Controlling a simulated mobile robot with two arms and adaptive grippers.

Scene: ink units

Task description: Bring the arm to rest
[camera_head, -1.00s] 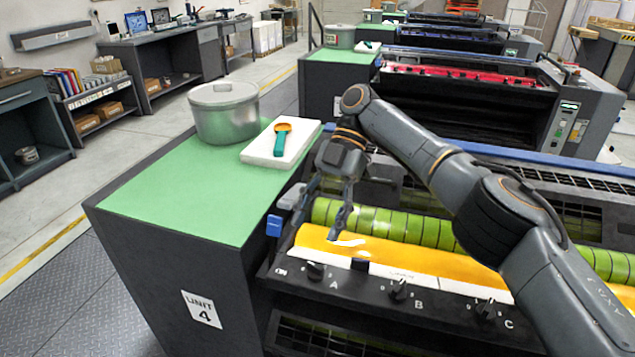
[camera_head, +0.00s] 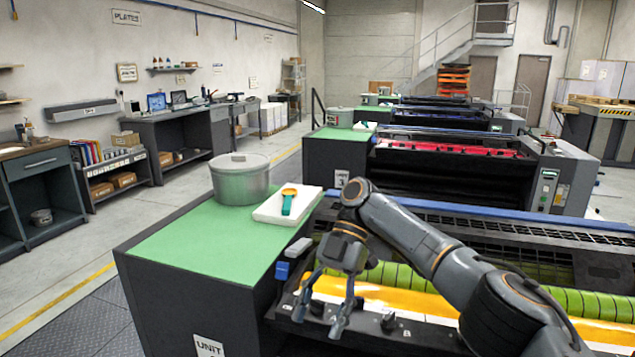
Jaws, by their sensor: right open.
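My right arm comes in from the lower right in the head view. Its gripper (camera_head: 322,310) hangs with the fingers pointing down and spread apart, with nothing between them. It is over the near left part of the ink unit, in front of the row of knobs. The ink unit has a yellow ink strip (camera_head: 385,296) and a green segmented roller (camera_head: 405,276) behind it, both partly hidden by my arm. My left gripper does not show.
A green-topped cabinet (camera_head: 195,240) stands left of the ink unit. It bears a lidded metal pot (camera_head: 240,178) and a white tray (camera_head: 272,210) with an orange and teal tool (camera_head: 288,201). Further units stand behind. The floor at left is clear.

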